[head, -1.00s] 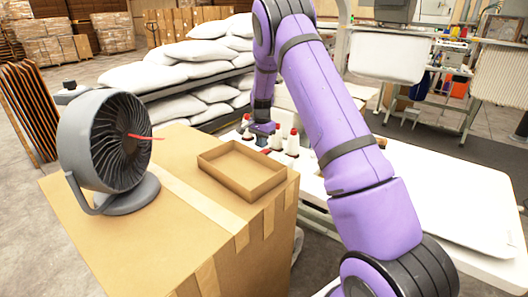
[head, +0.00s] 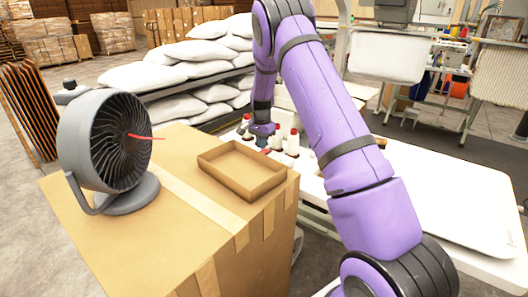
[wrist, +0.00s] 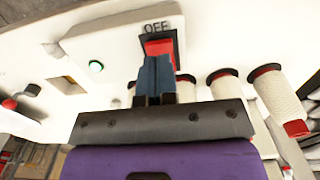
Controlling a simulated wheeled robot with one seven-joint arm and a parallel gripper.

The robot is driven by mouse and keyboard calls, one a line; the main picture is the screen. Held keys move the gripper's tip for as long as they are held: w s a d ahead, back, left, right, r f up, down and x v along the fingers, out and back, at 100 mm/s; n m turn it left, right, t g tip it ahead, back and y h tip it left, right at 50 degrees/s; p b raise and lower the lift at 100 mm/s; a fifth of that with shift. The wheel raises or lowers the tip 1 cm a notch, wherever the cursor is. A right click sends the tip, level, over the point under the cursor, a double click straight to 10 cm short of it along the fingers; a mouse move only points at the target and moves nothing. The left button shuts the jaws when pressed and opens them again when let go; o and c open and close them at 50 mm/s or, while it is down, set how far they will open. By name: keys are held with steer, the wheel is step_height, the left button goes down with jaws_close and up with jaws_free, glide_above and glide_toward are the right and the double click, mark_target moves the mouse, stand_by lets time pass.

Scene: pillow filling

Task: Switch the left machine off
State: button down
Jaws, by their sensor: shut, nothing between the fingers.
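The wrist view shows a white machine housing (wrist: 115,40) with a red switch (wrist: 160,46) under the printed word OFF. In the head view my gripper (head: 263,129) is low over the white table, among the spools, and the switch cannot be made out.
Several thread spools (wrist: 225,83) with red tops stand close to the right of the fingers. In the head view, an open cardboard tray (head: 240,170) and a grey fan (head: 105,140) stand on a large box at the left. White sacks (head: 190,75) lie on racks behind.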

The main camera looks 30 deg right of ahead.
steer(key=shift+f, duration=1.15)
stand_by(0.6)
steer(key=shift+r, duration=0.1)
steer(key=shift+r, duration=3.4)
